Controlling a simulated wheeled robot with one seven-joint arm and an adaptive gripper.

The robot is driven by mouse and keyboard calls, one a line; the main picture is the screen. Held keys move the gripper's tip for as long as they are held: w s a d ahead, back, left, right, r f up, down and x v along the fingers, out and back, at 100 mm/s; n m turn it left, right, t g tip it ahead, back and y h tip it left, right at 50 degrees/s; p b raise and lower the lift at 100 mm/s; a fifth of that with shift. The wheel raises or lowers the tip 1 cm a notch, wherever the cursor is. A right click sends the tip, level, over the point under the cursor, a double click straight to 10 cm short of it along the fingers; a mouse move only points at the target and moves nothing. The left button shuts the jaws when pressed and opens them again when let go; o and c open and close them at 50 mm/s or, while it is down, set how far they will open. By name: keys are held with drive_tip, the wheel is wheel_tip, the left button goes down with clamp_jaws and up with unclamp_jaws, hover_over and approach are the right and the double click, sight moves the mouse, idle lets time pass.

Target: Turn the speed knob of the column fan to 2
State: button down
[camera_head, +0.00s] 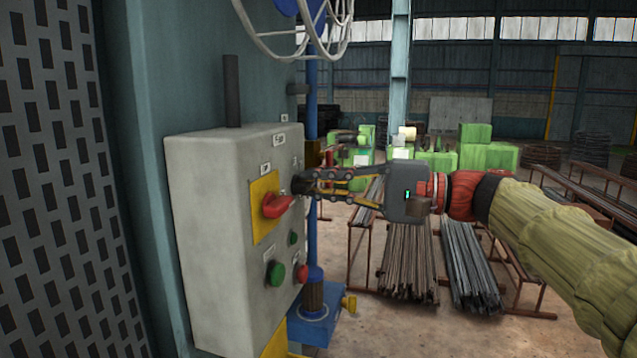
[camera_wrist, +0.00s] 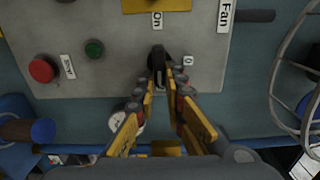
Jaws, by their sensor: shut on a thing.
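The speed knob (camera_wrist: 158,62) is a black knob on the grey control box, seen in the wrist view between my fingertips. A small "0" label (camera_wrist: 188,60) sits just right of it there. My gripper (camera_head: 303,183) reaches the box from the right in the head view. Its fingers are closed in on the knob and hide part of it; they also show in the wrist view (camera_wrist: 168,84). Which mark the knob points to cannot be told. The column fan's white wire cage (camera_head: 343,30) is above the box.
The grey box (camera_head: 210,220) carries a red rotary switch (camera_head: 277,206) on a yellow plate, a green button (camera_head: 276,273) and a red button (camera_head: 302,273). A "Fan" label (camera_wrist: 225,14) is near its edge. A blue post (camera_head: 312,235) stands behind. Racks of metal bars are beyond.

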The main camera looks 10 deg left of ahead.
drive_tip(key=c, duration=1.8)
unclamp_jaws()
drive_tip(key=shift+c, duration=0.2)
drive_tip(key=d, duration=1.2)
drive_tip(key=shift+s, duration=0.4)
